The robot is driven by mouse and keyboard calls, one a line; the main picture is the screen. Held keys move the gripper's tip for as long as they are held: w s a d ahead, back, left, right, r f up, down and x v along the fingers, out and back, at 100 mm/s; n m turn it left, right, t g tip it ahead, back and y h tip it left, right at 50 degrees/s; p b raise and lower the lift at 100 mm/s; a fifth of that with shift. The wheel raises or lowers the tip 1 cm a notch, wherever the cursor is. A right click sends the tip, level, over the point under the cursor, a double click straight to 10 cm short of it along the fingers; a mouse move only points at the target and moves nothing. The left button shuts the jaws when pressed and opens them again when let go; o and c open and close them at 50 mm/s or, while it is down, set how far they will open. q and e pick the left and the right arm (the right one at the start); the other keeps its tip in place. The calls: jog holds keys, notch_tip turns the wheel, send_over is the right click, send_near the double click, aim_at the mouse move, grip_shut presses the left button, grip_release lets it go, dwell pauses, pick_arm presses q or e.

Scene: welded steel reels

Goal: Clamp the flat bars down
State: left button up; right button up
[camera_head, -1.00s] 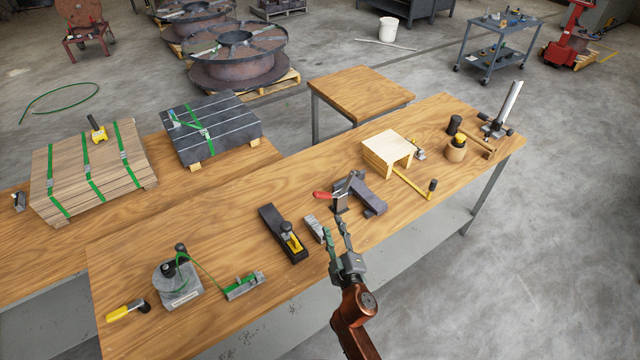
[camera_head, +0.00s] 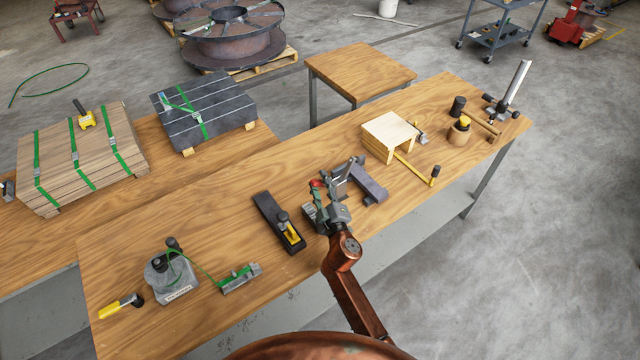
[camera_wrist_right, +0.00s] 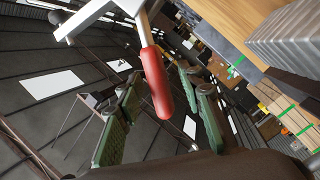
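The dark grey flat bars (camera_head: 370,188) lie on the long wooden bench, beside a toggle clamp (camera_head: 341,178) with a red handle. My right gripper (camera_head: 321,198) is at the clamp's handle end and partly hides it. In the right wrist view the red handle (camera_wrist_right: 156,82) lies between the green-padded fingers of the right gripper (camera_wrist_right: 158,108). The fingers are spread, with gaps visible beside the handle. The clamp's pale metal frame (camera_wrist_right: 90,14) is at the top. My left gripper is not in view.
A grey ribbed block (camera_head: 308,213) sits close left of my right gripper; it also shows in the wrist view (camera_wrist_right: 290,40). A black plane-like tool (camera_head: 277,222) lies farther left. A small wooden stand (camera_head: 390,130) is to the right. The front left of the bench holds a strapping tool (camera_head: 170,278).

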jog(key=shift+w, duration=0.1)
grip_shut()
dwell(0.4)
